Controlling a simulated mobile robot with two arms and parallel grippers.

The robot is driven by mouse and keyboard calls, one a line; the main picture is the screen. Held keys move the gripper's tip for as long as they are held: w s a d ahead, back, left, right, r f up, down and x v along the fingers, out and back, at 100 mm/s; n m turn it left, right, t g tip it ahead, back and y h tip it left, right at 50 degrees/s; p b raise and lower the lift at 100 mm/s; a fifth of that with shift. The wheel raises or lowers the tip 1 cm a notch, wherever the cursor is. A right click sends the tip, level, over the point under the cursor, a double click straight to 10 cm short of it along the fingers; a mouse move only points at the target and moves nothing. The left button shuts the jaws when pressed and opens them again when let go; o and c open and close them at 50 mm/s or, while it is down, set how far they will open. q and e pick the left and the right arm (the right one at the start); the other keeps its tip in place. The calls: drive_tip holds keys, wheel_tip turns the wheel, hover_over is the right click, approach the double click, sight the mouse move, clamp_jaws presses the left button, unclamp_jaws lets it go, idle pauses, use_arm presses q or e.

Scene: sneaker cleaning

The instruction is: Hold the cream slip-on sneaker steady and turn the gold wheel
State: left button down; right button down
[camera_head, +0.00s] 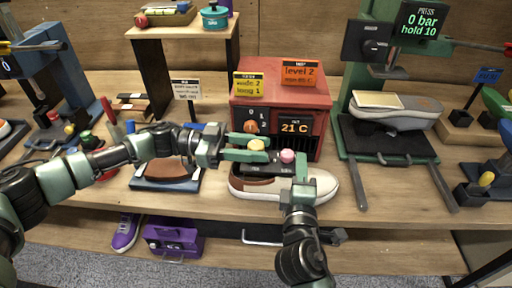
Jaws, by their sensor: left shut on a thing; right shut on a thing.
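The cream slip-on sneaker (325,184) lies on its white sole at the front of the bench, below the red box, with a brown part towards its left end. A dark bar lies over the sneaker, with a gold wheel (257,144) and a pink knob (287,156) above it. My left gripper (252,148) reaches in from the left, its green fingers shut at the gold wheel and partly covering it. My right gripper (296,172) comes up from below, shut on the sneaker near its middle. Its fingers hide part of the sneaker, so the exact contact is hard to see.
The red box (281,90) with a 21 C display stands close behind both grippers. A green press (386,140) holding a grey-soled shoe stands to the right. A brown item on a blue tray (165,184) lies under my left arm. The lower shelf holds a purple box (174,241).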

use_arm(q)
drive_tip(key=shift+m+g+y, duration=0.5)
drive_tip(key=shift+m+g, duration=1.2)
drive_tip(key=shift+g, duration=1.2)
drive_tip(key=c, duration=1)
unclamp_jaws()
drive_tip(key=shift+o, duration=0.2)
drive_tip(key=shift+t, duration=0.3)
